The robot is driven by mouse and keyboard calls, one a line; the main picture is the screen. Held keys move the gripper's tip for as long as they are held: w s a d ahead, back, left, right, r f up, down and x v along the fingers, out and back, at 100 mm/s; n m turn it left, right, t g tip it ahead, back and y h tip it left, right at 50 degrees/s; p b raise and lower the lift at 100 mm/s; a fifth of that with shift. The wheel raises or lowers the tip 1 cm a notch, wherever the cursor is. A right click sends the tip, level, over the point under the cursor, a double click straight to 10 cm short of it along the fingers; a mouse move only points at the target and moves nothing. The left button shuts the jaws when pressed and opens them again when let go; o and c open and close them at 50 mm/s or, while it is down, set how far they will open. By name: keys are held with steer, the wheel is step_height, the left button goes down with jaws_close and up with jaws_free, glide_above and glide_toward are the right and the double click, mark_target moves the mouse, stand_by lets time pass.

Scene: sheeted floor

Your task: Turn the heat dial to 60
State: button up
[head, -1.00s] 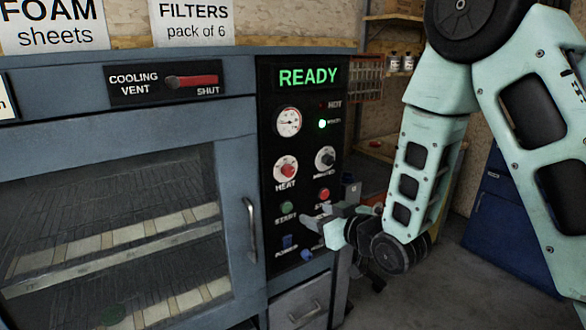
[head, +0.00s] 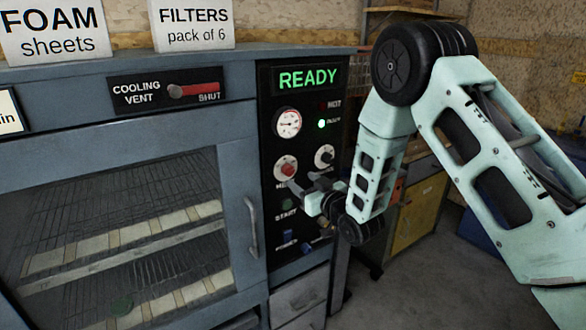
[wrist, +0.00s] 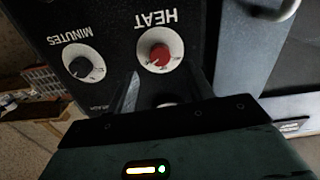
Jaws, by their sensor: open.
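The heat dial (head: 286,169) is a red knob on a white round scale, on the black control panel of the oven. In the wrist view the heat dial (wrist: 159,55) shows upside down, just beyond my fingers, with its label legible. The angle its pointer stands at is too small to read. My gripper (head: 305,189) is open and empty, just below and in front of the heat dial, apart from it. In the wrist view my gripper (wrist: 165,90) has a finger on each side of a gap below the dial.
The black minutes dial (head: 324,156) sits right of the heat dial. The green start button (head: 287,203) and a blue power switch (head: 289,239) lie below. A gauge (head: 288,123) and a READY display (head: 307,78) are above. The oven door handle (head: 251,228) stands out at left.

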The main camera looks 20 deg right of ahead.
mark_target(291, 172)
steer(key=p+x, duration=0.1)
steer(key=x, duration=0.5)
steer(key=shift+c, duration=0.3)
steer(key=c, duration=0.9)
